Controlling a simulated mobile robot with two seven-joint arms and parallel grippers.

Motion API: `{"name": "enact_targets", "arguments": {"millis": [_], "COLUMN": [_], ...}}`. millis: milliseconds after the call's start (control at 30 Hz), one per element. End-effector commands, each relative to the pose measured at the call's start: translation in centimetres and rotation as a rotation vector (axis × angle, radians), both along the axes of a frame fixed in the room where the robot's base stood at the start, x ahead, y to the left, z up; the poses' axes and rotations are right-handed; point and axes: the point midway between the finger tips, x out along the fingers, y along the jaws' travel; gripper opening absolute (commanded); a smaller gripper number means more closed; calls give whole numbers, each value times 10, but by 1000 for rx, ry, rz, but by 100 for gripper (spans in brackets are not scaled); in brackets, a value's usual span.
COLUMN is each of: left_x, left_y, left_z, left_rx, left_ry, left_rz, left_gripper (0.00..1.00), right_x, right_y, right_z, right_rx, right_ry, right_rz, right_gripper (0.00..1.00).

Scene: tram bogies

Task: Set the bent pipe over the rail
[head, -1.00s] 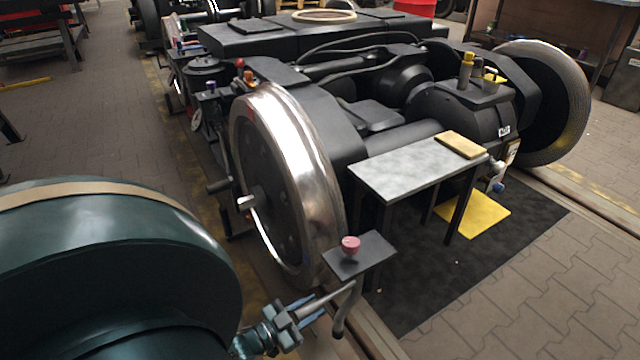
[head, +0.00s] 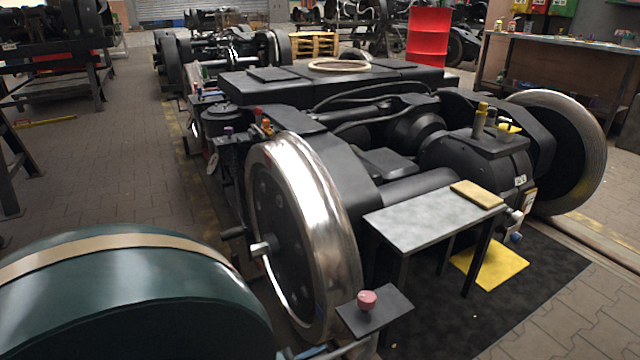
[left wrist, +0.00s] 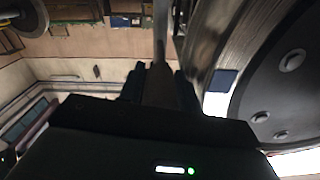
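My left gripper (head: 305,354) is only partly visible at the bottom edge of the head view. In the left wrist view its two dark fingers (left wrist: 160,75) are closed around a grey pipe (left wrist: 162,32), which runs upward from between them. Only a short grey length of the bent pipe (head: 350,351) shows in the head view, below a small dark plate; its bend is out of view. The near wheel hides much of the track. My right gripper is not in view.
The small dark plate (head: 386,316) carries a pink knob (head: 367,300), close to the pipe. A large steel wheel (head: 325,235) of the bogie stands just behind. A grey-topped table (head: 420,222) holds a tan block (head: 478,194). A black mat (head: 545,262) lies below it.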

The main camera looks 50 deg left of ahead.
Motion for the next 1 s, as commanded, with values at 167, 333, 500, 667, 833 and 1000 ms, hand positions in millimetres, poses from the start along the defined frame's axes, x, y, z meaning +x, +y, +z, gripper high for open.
{"name": "enact_targets", "arguments": {"millis": [167, 333, 500, 667, 833, 1000], "left_x": [-2, -3, -8, -33, -71, -105], "left_y": [0, 0, 1, 6, 13, 19], "left_z": [-1, -1, -1, -1, -1, -2], "left_rx": [0, 0, 0, 1, 1, 0], "left_ry": [2, 4, 5, 9, 9, 8], "left_rz": [0, 0, 0, 1, 1, 1], "left_gripper": [49, 50, 50, 50, 50, 50], "right_x": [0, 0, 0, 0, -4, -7], "right_y": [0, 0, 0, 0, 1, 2], "right_z": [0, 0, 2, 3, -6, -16], "right_rx": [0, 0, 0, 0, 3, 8], "right_ry": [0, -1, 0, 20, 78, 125], "right_rz": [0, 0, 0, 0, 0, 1], "right_gripper": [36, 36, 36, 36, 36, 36]}}
